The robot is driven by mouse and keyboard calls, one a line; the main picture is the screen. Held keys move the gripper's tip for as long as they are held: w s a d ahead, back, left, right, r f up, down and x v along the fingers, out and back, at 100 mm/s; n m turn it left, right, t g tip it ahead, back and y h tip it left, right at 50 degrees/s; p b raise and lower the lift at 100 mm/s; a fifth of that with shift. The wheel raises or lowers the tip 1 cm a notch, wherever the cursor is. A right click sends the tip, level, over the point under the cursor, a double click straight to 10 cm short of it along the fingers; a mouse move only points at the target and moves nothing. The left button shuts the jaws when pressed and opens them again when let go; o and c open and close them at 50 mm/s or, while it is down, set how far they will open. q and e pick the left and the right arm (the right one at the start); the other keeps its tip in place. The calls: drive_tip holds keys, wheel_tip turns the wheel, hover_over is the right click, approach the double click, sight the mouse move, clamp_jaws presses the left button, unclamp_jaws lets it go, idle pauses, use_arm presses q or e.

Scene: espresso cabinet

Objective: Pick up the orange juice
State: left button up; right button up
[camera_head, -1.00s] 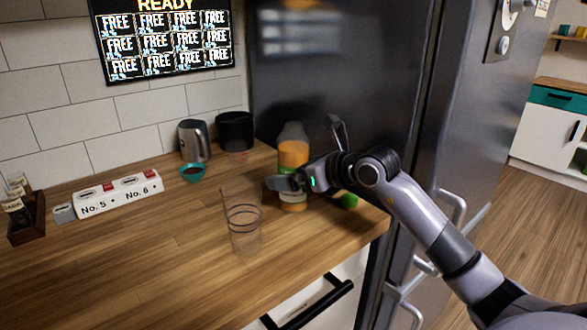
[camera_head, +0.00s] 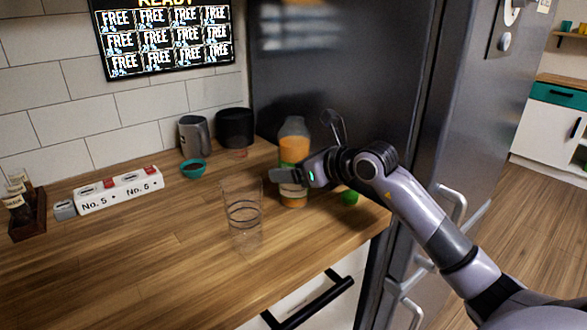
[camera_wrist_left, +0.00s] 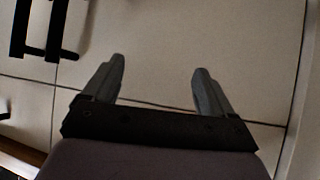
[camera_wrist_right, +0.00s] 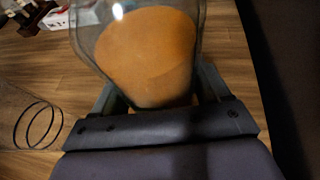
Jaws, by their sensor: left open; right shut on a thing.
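The orange juice is a clear bottle (camera_head: 294,149) with orange liquid, upright near the right end of the wooden counter in the head view. My right gripper (camera_head: 285,175) is shut around the bottle's middle. In the right wrist view the bottle (camera_wrist_right: 145,55) fills the space between the fingers, which its body partly hides. I cannot tell whether its base touches the counter.
A clear glass (camera_head: 243,215) stands left of the bottle on the counter (camera_head: 150,250). A green round thing (camera_head: 349,198) lies right of it. A teal bowl (camera_head: 193,168), a metal pitcher (camera_head: 194,136) and a black container (camera_head: 235,128) stand behind. The dark fridge (camera_head: 340,70) borders the counter.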

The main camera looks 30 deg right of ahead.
use_arm(q)
drive_tip(key=shift+s+r+p, duration=0.1)
drive_tip(key=shift+r+p, duration=0.3)
drive_tip(key=shift+p, duration=0.25)
use_arm(e)
wheel_tip(320, 180, up, 20)
drive_tip(key=shift+f, duration=0.2)
idle(0.6)
drive_tip(key=shift+r, duration=0.15)
